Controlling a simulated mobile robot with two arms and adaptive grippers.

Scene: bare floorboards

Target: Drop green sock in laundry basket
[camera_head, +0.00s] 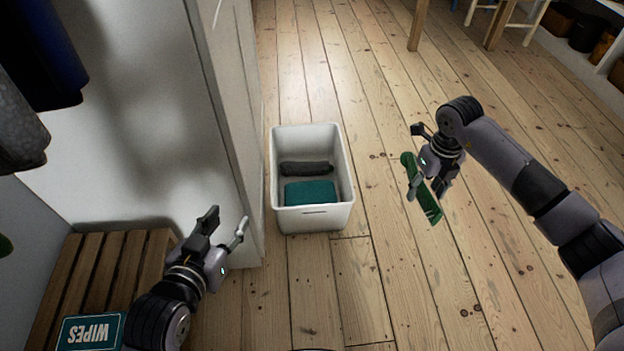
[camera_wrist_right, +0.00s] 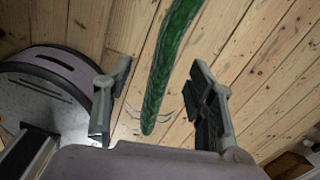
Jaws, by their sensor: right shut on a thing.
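The green sock (camera_head: 432,207) hangs in my right gripper (camera_head: 424,186), above the floor to the right of the basket. In the right wrist view the sock (camera_wrist_right: 165,75) runs between the two fingers of the right gripper (camera_wrist_right: 162,85). The white laundry basket (camera_head: 313,221) stands on the floor near the middle of the head view, beside the wall end. It holds a dark rolled item (camera_head: 306,168) and a teal folded item (camera_head: 310,192). My left gripper (camera_head: 225,224) is open and empty, left of the basket and above the floor.
A slatted wooden bench (camera_head: 100,262) with a teal WIPES box (camera_head: 90,332) is at the lower left. A white partition (camera_head: 222,100) borders the basket's left. Table legs (camera_head: 418,25) and a shelf are at the back right. Floor between sock and basket is clear.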

